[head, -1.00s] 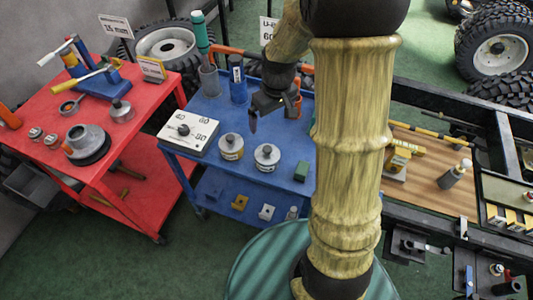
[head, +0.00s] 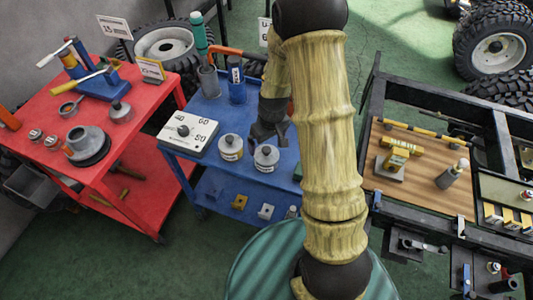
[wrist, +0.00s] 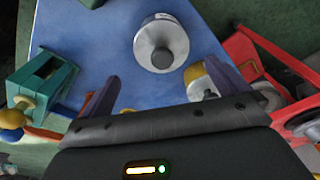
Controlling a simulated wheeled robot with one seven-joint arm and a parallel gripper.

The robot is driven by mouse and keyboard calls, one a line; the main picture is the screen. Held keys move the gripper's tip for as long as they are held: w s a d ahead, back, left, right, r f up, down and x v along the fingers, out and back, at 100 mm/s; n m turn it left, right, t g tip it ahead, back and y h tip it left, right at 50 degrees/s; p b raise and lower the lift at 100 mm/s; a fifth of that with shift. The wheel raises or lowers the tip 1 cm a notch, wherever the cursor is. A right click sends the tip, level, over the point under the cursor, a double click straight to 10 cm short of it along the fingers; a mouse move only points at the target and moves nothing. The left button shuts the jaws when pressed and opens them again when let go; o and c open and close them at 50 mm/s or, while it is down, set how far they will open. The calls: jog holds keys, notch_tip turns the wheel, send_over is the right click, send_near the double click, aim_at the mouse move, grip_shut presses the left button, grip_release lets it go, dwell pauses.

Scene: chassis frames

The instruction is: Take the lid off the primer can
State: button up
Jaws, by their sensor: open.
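Two small metal cans with knobbed grey lids stand on the blue cart (head: 205,180). The left can (head: 231,147) has a yellowish label, and the right can (head: 266,157) has a pale one. I cannot read which is the primer can. Both lids are on. My gripper (head: 263,135) is above and just behind the right can. In the wrist view my gripper (wrist: 165,90) is open and empty. The right can (wrist: 161,43) shows beyond the fingertips, apart from them. The left can (wrist: 198,80) is partly hidden by the right finger.
A white dial box (head: 188,132) stands left of the cans, with a blue cup (head: 237,90) and a grey cup (head: 208,82) behind. The red cart (head: 100,160) is farther left. A teal box-like thing (wrist: 40,80) is near the left finger. My arm hides the cart's right side.

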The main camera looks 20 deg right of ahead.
aim_at(266, 149)
jog(key=shift+f, duration=0.1)
jog(key=shift+a+f+p, duration=0.15)
jog(key=shift+f+p, duration=0.15)
jog(key=shift+f, duration=1)
jog(key=shift+a+f+p, duration=0.1)
jog(key=shift+f+p, duration=0.2)
jog(key=shift+f, duration=0.95)
jog(key=c, duration=1)
